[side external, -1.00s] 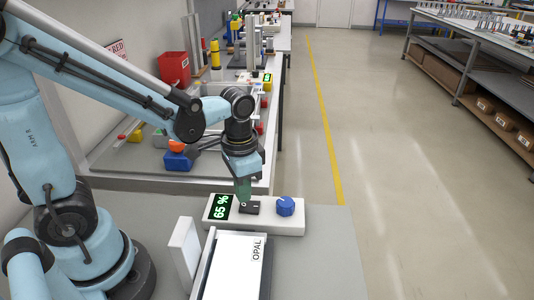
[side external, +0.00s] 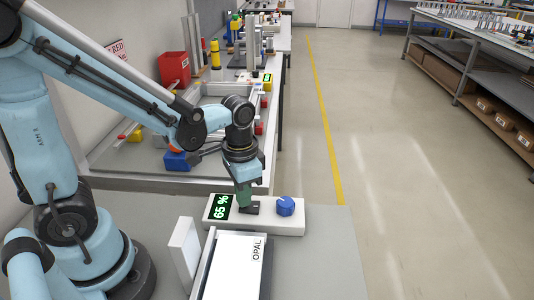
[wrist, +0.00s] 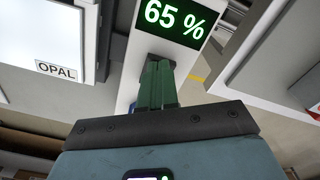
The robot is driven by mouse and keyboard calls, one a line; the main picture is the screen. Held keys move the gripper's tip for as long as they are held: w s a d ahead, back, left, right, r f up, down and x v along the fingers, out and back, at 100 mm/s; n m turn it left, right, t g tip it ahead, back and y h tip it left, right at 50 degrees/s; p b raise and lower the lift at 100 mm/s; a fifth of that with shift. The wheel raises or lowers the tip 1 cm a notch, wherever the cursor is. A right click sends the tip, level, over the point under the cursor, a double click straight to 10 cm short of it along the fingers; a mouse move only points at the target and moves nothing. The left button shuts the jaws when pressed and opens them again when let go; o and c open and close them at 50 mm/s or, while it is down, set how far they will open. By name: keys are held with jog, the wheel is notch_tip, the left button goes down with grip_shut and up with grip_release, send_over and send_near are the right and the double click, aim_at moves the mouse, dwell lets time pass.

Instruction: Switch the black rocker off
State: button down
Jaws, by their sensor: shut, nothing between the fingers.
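The black rocker (side external: 254,209) sits on a white control box between a green-lit display and a blue knob. My gripper (side external: 243,206) is shut, with its green fingertips down at the rocker's left part, seemingly touching it. In the wrist view the shut green fingers (wrist: 157,88) point at the box and hide most of the rocker. The display (side external: 220,207) reads 65 %, and it also shows in the wrist view (wrist: 174,20). The white lightbox panel marked OPAL (side external: 234,268) lies in front of the control box.
The blue knob (side external: 286,206) stands close to the right of the rocker. A white upright plate (side external: 184,252) stands left of the lightbox. The grey table (side external: 325,255) is clear to the right. A second bench with a red bin (side external: 174,68) lies behind.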

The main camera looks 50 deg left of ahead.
jog(key=shift+f, duration=0.15)
jog(key=shift+r, duration=3.5)
jog(key=n+t, duration=0.1)
jog(key=t, duration=0.1)
jog(key=a+r+n+t, duration=0.1)
jog(key=t, duration=0.1)
jog(key=a+r+n+t, duration=0.1)
jog(key=t, duration=0.2)
jog(key=shift+s+r, duration=0.2)
